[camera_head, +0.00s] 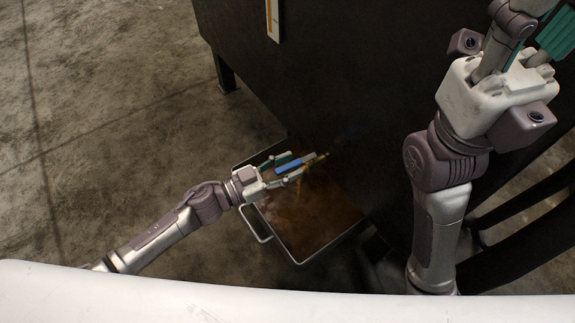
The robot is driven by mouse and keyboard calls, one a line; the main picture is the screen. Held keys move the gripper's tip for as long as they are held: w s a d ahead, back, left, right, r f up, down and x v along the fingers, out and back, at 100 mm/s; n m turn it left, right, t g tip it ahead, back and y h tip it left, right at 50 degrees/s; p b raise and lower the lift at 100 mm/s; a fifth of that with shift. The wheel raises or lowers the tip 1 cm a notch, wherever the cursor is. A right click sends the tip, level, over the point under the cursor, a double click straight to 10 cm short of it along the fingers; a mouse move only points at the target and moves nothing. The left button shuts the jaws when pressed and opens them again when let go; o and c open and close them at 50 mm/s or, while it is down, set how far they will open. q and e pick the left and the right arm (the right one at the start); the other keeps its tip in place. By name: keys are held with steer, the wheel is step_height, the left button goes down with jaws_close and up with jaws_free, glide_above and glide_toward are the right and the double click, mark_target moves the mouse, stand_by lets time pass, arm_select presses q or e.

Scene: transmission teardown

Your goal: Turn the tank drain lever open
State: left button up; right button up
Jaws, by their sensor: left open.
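The tank (320,85) is a large dark box at the upper middle. Low on its side is the drain valve (318,159), a small brass fitting. Its lever (291,164) has a blue handle that points left, away from the tank wall. My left gripper (293,164) is open, with one finger on each side of the blue handle. I cannot tell whether either finger touches it. My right gripper (530,35) is raised at the upper right, far from the lever. Its fingertips are cut off by the frame, so I cannot tell its opening.
A shallow metal tray (300,262) with brownish contents lies on the floor below the valve. It has a wire handle (254,226) at its left side. A tank leg (224,75) stands at upper left. The concrete floor (110,120) at left is clear.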

arm_select(q)
steer(key=v, duration=1.2)
stand_by(0.3)
